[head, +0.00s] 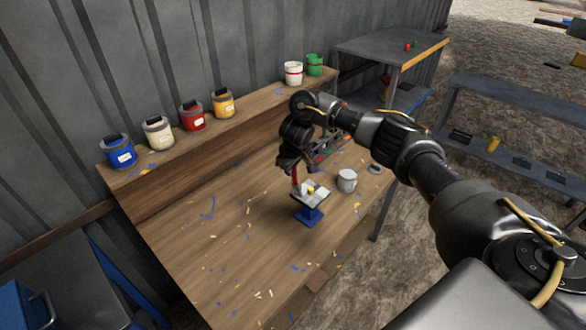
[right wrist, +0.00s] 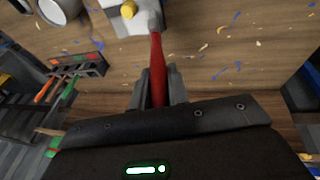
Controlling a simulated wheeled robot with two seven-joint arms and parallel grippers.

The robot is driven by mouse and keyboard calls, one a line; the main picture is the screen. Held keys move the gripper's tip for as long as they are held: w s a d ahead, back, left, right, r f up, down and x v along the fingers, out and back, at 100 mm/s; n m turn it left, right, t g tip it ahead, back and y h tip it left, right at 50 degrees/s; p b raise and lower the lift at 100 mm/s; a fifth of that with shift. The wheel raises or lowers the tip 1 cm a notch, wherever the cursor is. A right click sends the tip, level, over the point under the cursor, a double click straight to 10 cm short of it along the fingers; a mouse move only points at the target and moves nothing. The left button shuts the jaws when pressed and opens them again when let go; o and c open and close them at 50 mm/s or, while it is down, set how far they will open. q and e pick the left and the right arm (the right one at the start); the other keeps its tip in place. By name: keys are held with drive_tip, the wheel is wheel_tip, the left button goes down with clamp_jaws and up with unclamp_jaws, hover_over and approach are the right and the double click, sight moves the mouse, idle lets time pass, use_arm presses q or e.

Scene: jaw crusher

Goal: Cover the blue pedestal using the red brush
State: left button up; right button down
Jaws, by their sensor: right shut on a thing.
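My right gripper (head: 295,170) is shut on the red brush (head: 296,182) above the workbench. In the right wrist view the red handle (right wrist: 157,72) runs up from between the fingers (right wrist: 156,85). The brush's far end meets the pedestal's top in the picture; I cannot tell whether it touches. The blue pedestal (head: 308,216) stands on the bench, with a blue base and a white and grey top. A small yellow piece (head: 311,190) is on that top; it also shows in the right wrist view (right wrist: 128,9). My left gripper is out of view.
A white can (head: 347,181) stands right of the pedestal. A rack with coloured handles (right wrist: 77,66) is partly behind my arm in the head view. Several paint pots, including a blue one (head: 118,152), line the back shelf (head: 140,180). The bench's left part is clear except for paint flecks.

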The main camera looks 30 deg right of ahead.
drive_tip(key=shift+s+r, duration=0.1)
drive_tip(key=shift+r, duration=2.4)
drive_tip(key=shift+d, duration=0.15)
drive_tip(key=w+d+b, duration=0.1)
drive_tip(key=w+d, duration=0.1)
drive_tip(key=d, duration=0.5)
drive_tip(key=shift+w+d+f+b, duration=0.25)
drive_tip(key=shift+d+b, duration=0.15)
drive_tip(key=shift+p, duration=0.5)
